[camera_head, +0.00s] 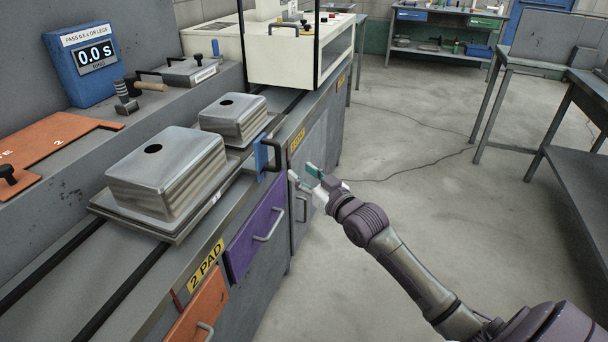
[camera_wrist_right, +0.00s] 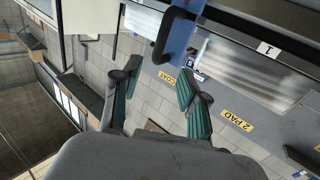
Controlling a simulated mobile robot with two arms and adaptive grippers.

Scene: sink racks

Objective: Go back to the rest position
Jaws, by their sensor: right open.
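My right gripper (camera_head: 311,179) reaches in from the lower right in the head view. It is open and empty, just in front of the grey cabinet door below the bench edge. In the right wrist view its two green-padded fingers (camera_wrist_right: 158,100) stand apart with nothing between them. A blue bracket with a dark handle (camera_head: 268,154) sits on the bench edge up and to the left of the gripper; the handle also shows in the right wrist view (camera_wrist_right: 164,36). My left gripper is not in view.
Two metal sink blocks (camera_head: 168,172) (camera_head: 233,118) stand on rack plates along the bench. A purple drawer (camera_head: 254,240) and an orange drawer (camera_head: 200,308) with handles face the aisle. A grey table (camera_head: 580,130) stands at the right. Open floor (camera_head: 420,170) lies between.

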